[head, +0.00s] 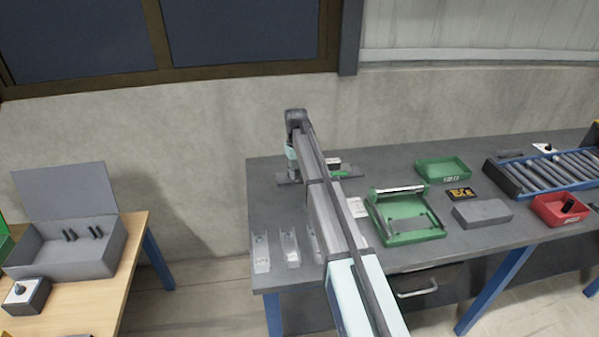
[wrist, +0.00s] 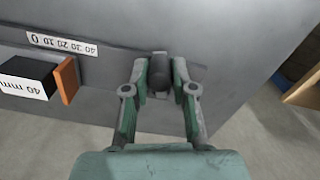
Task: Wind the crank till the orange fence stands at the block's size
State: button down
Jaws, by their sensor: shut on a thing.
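The dark block (wrist: 28,77) with a white "40 mm" label lies at the left of the wrist view. The orange fence (wrist: 68,80) stands upright at the block's right end; whether they touch I cannot tell. A white scale strip (wrist: 62,44) with numbers up to 40 runs behind them. My gripper (wrist: 160,82) is shut on the dark, rounded crank handle (wrist: 159,66), right of the fence. The crank's lower parts are mostly hidden by the fingers. In the head view my arm hides much of the device, and the fence cannot be made out there.
On the grey bench (head: 262,205), clear holders (head: 261,252) stand at the front left. A green fixture (head: 405,215), a grey box (head: 482,212), a green tray (head: 443,169) and a red bin (head: 562,209) stand to the right. A wooden table (head: 90,298) is at left.

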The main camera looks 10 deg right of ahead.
jog(key=a+m, duration=0.1)
jog(key=m, duration=0.1)
jog(key=a+m, duration=0.1)
jog(key=m, duration=0.1)
jog(key=shift+s+f+m+b, duration=0.1)
jog(key=shift+s+m+b, duration=0.05)
jog(key=shift+m+b, duration=0.2)
jog(key=shift+w+a+m, duration=0.1)
jog(key=shift+a+m, duration=0.35)
jog(key=shift+m, duration=0.45)
jog(key=shift+w+a+m, duration=0.1)
jog(key=shift+a+m, duration=0.3)
jog(key=shift+m, duration=0.45)
jog(key=c, duration=0.9)
grip_release()
jog(key=shift+c, duration=0.2)
notch_tip(320, 180, up, 12)
